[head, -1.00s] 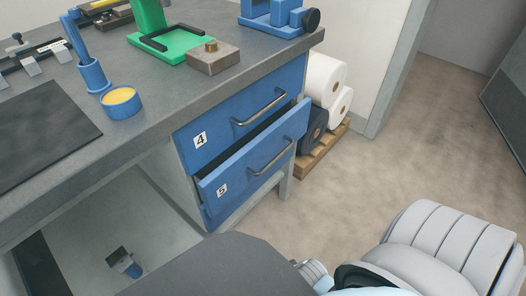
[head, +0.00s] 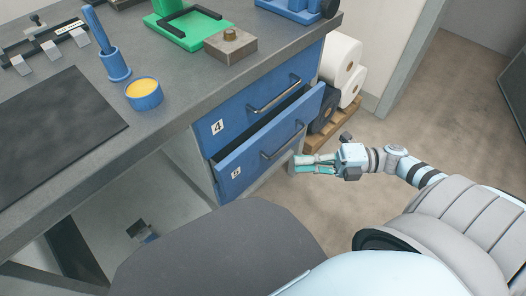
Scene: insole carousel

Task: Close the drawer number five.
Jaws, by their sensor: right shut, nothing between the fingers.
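Drawer number five (head: 255,158), a blue front with a metal bar handle (head: 283,142) and a white "5" label, stands partly pulled out under the workbench. A dark gap shows along its top edge. The drawer above it, number four (head: 240,117), is flush with the bench. My right gripper (head: 297,164) is shut and empty. In the picture it is just right of and below the handle of drawer five, apart from the handle. My left gripper is not in view.
The grey bench top (head: 185,100) holds a blue pot (head: 145,96), a metal block (head: 230,44) and a green fixture (head: 180,30). Rolls (head: 338,58) on a wooden pallet (head: 335,133) stand behind the drawers. The floor to the right is clear.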

